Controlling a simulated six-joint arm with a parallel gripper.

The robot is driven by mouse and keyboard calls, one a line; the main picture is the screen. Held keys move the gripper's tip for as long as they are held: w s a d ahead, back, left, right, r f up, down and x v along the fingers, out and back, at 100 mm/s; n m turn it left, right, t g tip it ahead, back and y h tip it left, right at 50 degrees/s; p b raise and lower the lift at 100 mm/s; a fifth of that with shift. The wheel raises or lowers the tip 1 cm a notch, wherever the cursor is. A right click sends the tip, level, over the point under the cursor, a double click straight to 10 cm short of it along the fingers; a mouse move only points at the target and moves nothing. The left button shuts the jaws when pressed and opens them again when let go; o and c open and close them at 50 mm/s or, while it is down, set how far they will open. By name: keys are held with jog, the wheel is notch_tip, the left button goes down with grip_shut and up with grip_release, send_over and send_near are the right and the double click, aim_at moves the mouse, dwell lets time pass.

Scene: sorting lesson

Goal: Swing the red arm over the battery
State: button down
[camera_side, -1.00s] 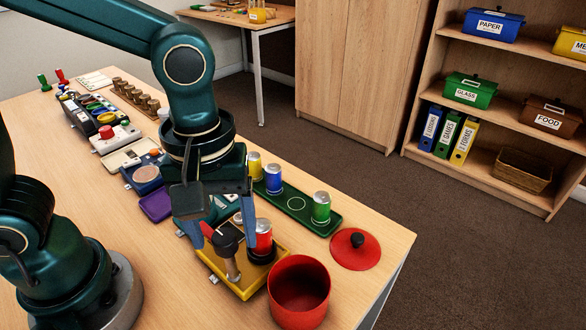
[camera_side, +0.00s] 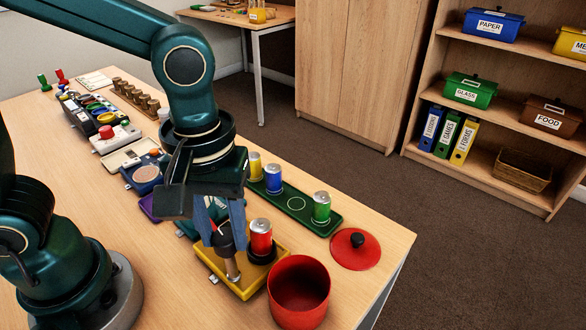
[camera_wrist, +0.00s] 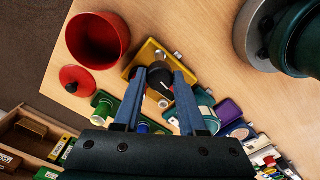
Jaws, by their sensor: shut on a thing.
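The red battery (camera_side: 261,238), a red can shape with a silver top, stands upright in a black cup on the yellow tray (camera_side: 246,288). Beside it, on a pale post (camera_side: 233,268), is the red arm (camera_side: 213,226) with a black hub, mostly hidden by my fingers. My gripper (camera_side: 222,238) points down over the tray with its blue fingers shut on the red arm, left of the battery and apart from it. In the wrist view my gripper (camera_wrist: 161,76) has the black part between its fingertips, over the yellow tray (camera_wrist: 134,67).
A red pot (camera_side: 299,292) stands right in front of the yellow tray, with its red lid (camera_side: 355,249) behind it. A green tray (camera_side: 331,227) with yellow, blue and green cans lies behind. Several other devices line the table to the left.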

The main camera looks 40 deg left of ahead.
aim_at(224, 236)
jog(key=m, duration=0.4)
jog(key=shift+m, duration=0.3)
jog(key=m, duration=0.3)
jog(key=shift+m, duration=0.3)
jog(key=m, duration=0.4)
jog(key=shift+m, duration=1.9)
jog(key=shift+c, duration=2.3)
grip_release()
jog(key=shift+r, duration=2.6)
